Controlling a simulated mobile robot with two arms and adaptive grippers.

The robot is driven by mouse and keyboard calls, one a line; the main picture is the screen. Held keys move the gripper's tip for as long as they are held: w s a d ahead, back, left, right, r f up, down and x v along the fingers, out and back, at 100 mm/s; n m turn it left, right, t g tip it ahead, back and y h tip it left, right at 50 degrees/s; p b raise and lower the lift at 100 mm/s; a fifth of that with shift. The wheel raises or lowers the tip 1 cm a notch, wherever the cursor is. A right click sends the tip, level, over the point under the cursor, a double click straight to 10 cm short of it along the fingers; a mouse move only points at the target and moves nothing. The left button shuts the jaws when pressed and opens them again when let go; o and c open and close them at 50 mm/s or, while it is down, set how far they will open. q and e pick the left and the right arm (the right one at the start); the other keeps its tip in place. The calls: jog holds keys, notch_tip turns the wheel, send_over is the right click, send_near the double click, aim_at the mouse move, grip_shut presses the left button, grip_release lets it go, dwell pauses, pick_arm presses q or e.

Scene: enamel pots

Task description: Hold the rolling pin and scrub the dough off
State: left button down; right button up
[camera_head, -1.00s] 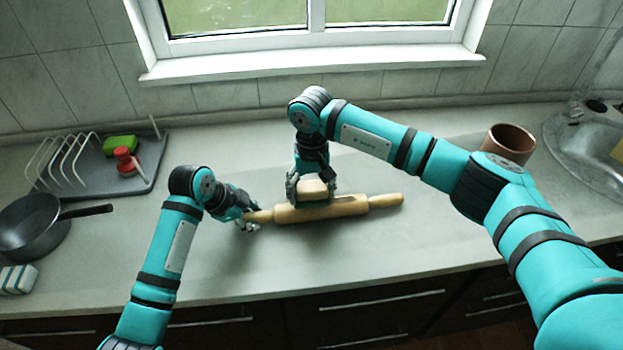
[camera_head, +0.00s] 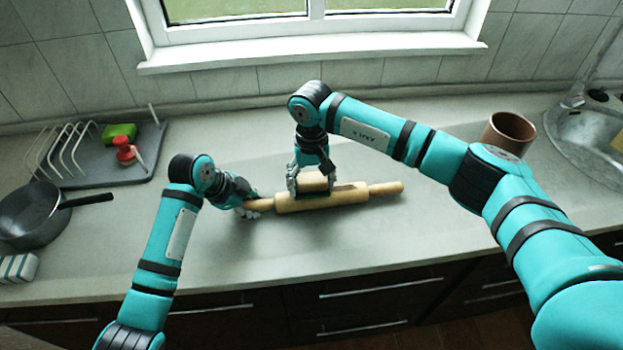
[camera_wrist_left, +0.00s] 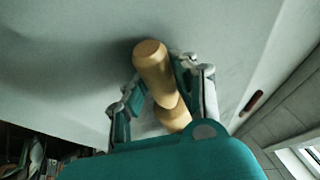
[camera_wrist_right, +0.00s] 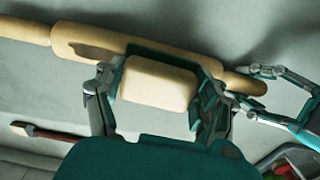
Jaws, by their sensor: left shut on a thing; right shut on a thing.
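The wooden rolling pin (camera_head: 345,195) lies across the counter in the head view. My left gripper (camera_head: 248,207) is shut on its left handle, which shows between the fingers in the left wrist view (camera_wrist_left: 153,68). My right gripper (camera_head: 311,188) points down and is shut on a scrub brush (camera_head: 313,182), a pale wooden block in the right wrist view (camera_wrist_right: 157,82). The brush rests on or just above the pin's body. A darker dough patch shows on the pin (camera_wrist_right: 92,50) beside the brush; its full extent is hidden.
A brown pot (camera_head: 508,134) and a sink (camera_head: 590,145) are at the right.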

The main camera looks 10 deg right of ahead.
aim_at(353, 188)
jog(key=shift+f, duration=0.25)
jog(key=shift+w+d+r, duration=0.1)
jog(key=shift+d, duration=2.45)
jog(key=shift+w+d, duration=0.1)
jog(key=shift+d, duration=2.45)
jog(key=shift+a, duration=3)
jog(key=shift+s+a+f, duration=0.15)
jog(key=shift+a, duration=0.95)
jog(key=shift+s+a+f, duration=0.1)
jog(key=shift+a, duration=0.95)
jog(key=shift+r, duration=0.1)
notch_tip(353, 188, up, 13)
